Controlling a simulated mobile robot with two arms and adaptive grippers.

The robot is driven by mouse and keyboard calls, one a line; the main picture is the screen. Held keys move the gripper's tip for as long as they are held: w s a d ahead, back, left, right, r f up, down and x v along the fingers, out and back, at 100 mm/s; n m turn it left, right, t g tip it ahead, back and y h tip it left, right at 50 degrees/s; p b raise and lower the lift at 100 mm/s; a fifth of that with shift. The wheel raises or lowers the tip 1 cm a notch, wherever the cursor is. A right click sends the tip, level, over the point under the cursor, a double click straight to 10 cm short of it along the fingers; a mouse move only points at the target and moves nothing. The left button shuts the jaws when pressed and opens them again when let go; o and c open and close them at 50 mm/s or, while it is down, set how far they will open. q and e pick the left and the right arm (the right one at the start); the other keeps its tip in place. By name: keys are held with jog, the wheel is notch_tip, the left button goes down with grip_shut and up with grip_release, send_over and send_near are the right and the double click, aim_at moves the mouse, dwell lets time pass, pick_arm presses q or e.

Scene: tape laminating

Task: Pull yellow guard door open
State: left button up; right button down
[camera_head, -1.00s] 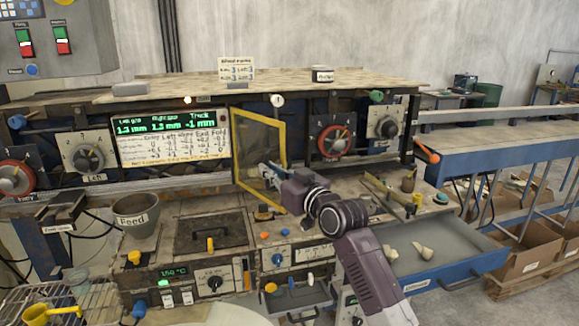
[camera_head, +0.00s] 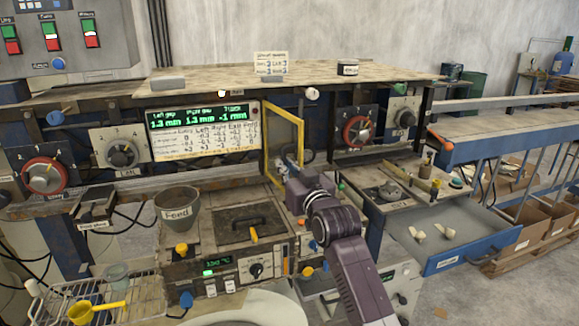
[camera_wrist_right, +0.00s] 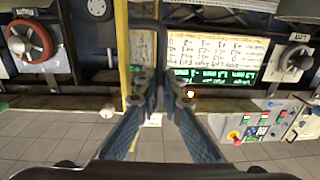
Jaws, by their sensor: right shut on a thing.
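The yellow guard door (camera_head: 300,138) is a thin yellow frame at the middle of the machine front, right of the green display. It stands swung out from the machine and looks narrow, seen at a slant. My right gripper (camera_head: 287,166) is at its lower part, with my wrist and arm hiding some of it. In the right wrist view the two fingers (camera_wrist_right: 165,88) are closed around a dark handle bar (camera_wrist_right: 148,42), beside a yellow upright of the door (camera_wrist_right: 121,45). The exact contact is small and partly hidden. My left gripper is out of view.
A grey feed cup (camera_head: 177,205) and a dark hatch (camera_head: 225,228) lie left of my arm. An open blue-fronted drawer (camera_head: 440,240) juts out on the right. Knobs and dials (camera_head: 357,131) line the machine front.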

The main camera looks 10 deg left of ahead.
jog(key=shift+r, duration=0.55)
jog(key=c, duration=2.4)
grip_release()
jog(key=shift+o, duration=0.4)
jog(key=shift+w+a+f, duration=0.3)
jog(key=shift+f, duration=0.15)
jog(key=v, duration=1.2)
